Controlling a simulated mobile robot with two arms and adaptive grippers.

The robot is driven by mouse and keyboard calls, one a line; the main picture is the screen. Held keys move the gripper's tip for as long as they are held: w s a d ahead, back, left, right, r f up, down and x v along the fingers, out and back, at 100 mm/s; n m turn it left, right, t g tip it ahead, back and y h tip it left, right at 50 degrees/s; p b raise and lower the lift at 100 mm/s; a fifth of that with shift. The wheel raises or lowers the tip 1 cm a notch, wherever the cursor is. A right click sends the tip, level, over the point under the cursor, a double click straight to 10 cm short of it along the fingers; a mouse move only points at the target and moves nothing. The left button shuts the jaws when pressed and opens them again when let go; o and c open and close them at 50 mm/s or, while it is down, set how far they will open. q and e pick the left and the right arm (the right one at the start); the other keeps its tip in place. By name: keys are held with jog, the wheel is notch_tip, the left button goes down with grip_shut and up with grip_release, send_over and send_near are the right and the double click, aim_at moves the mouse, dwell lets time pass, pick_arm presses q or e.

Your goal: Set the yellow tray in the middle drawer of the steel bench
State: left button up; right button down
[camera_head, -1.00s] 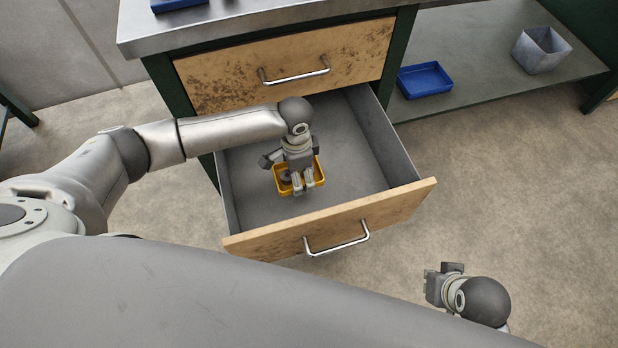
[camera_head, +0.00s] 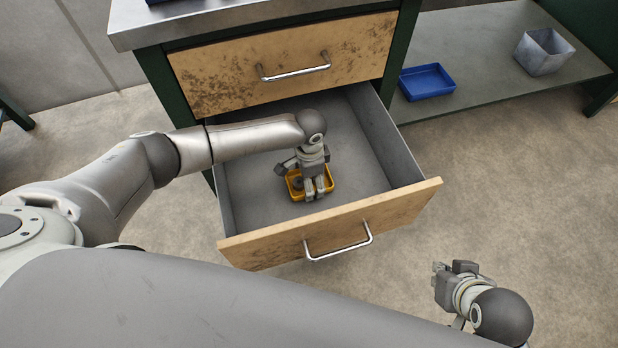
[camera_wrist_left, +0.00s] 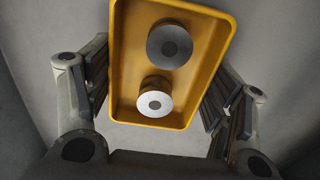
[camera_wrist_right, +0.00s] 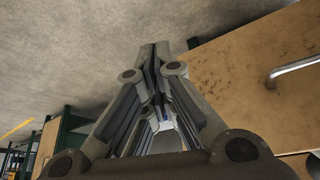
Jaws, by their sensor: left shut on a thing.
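The yellow tray (camera_head: 297,193) is inside the open middle drawer (camera_head: 258,200) of the steel bench (camera_head: 250,28). My left gripper (camera_head: 318,190) reaches down into the drawer and is shut on the tray. In the left wrist view the tray (camera_wrist_left: 135,60) lies between the fingers, which press its two long sides. It holds two round metal pieces (camera_wrist_left: 170,45). I cannot tell whether its base touches the drawer floor. My right gripper (camera_head: 448,278) is outside the drawer, at the lower right. Its fingertips meet in the right wrist view (camera_wrist_right: 155,55), with nothing between them.
The drawer above is closed, with a metal handle (camera_head: 294,73). The open drawer's front (camera_head: 395,217) stands out over the floor. A blue tray (camera_head: 427,82) and a grey bin (camera_head: 544,52) sit on the low shelf. The drawer floor around the yellow tray is clear.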

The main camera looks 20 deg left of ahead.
pick_arm(q)
jog(key=shift+f, duration=0.1)
jog(key=o, duration=1)
jog(key=shift+o, duration=0.2)
